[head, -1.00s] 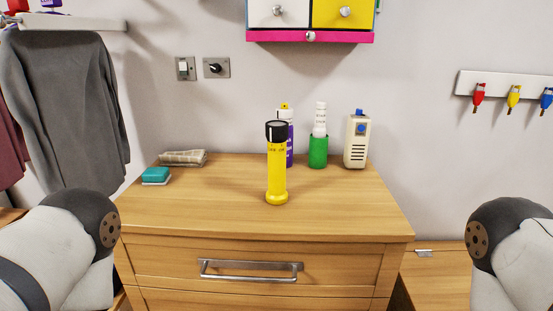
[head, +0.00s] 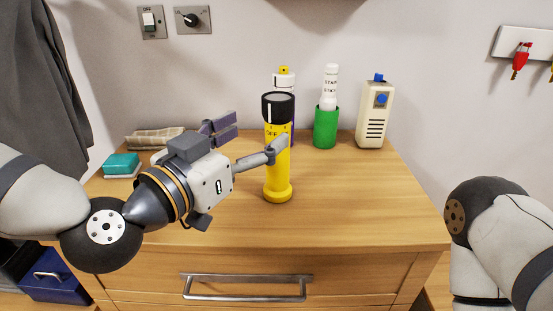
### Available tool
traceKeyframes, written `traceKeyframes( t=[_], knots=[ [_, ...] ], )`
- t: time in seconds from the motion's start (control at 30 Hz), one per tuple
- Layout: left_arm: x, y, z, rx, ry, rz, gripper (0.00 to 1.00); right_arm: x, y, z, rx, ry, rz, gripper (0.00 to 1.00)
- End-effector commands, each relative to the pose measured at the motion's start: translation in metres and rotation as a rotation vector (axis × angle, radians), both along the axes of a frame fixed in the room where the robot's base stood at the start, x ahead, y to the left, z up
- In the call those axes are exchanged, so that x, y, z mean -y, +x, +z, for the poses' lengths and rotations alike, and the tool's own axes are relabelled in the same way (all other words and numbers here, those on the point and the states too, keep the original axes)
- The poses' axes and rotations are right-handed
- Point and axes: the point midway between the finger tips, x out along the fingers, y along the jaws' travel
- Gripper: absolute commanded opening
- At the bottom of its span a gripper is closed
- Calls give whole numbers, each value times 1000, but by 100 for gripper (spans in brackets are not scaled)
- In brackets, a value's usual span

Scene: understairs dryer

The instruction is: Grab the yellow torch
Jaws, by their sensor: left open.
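The yellow torch (head: 278,175) stands upright on the wooden chest of drawers (head: 340,225), with its black head (head: 278,107) at the top. My left gripper (head: 250,138) is open and empty, to the left of the torch. One finger reaches in front of the torch's upper body and hides a little of it; the other finger is farther back, left of the torch. I cannot tell whether the near finger touches it. My right arm shows at the right edge, but its gripper is out of view.
Behind the torch stands a purple-and-white bottle (head: 284,82), partly hidden. A green cup (head: 325,128) with a white tube and a cream box (head: 375,115) stand to the right. A teal sponge (head: 121,164) and a folded cloth (head: 154,139) lie at left. The front right top is clear.

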Motion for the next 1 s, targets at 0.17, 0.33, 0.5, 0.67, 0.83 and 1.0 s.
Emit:
traceKeyframes(
  t=[0.17,0.33,0.5,0.67,0.83,1.0],
  knots=[
    [15,23,0,0,-1,0,70,0,-3,-3,-10,0,0,66],
    [29,51,-5,-5,-3,0,70,0,-7,-8,-25,0,0,66],
    [40,68,-3,-4,0,-1,70,0,-9,-10,-32,-1,0,66],
    [41,69,-2,-1,0,-1,70,0,-8,-9,-31,0,1,66],
    [41,69,-2,-1,0,-1,42,0,-8,-9,-30,-1,1,66],
    [41,68,-2,-1,0,-1,4,0,-8,-9,-30,-1,1,66]
  ],
)
